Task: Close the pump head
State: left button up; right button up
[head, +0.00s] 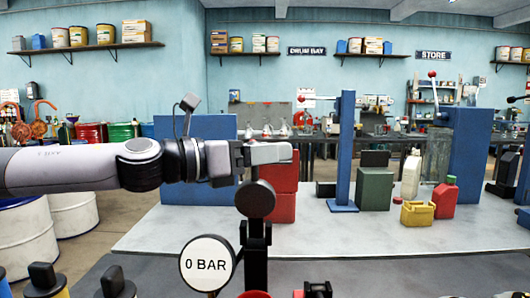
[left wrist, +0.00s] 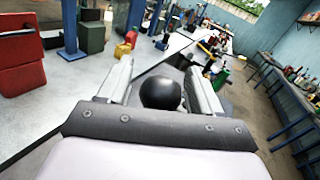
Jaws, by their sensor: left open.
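My left gripper (head: 270,154) reaches in from the left in the head view, with its jaws open. A round black knob (head: 255,198) on a dark upright post (head: 256,245) shows just below the gripper. In the left wrist view the black knob (left wrist: 160,92) shows between the two spread fingers of my left gripper (left wrist: 158,72). I cannot tell whether either finger touches it. A round white gauge (head: 207,263) reading 0 BAR stands left of the post. Which part is the pump head is not clear. My right gripper is not in view.
A red box (head: 282,207) stands behind the post. On the light bench (head: 340,235) stand a blue column (head: 344,150), a green can (head: 375,188), a yellow can (head: 417,214) and a red can (head: 443,198). Black knobs (head: 112,282) rise at the lower left. The bench's front middle is clear.

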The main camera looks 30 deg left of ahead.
pick_arm(q)
jog(key=shift+c, duration=0.4)
grip_shut()
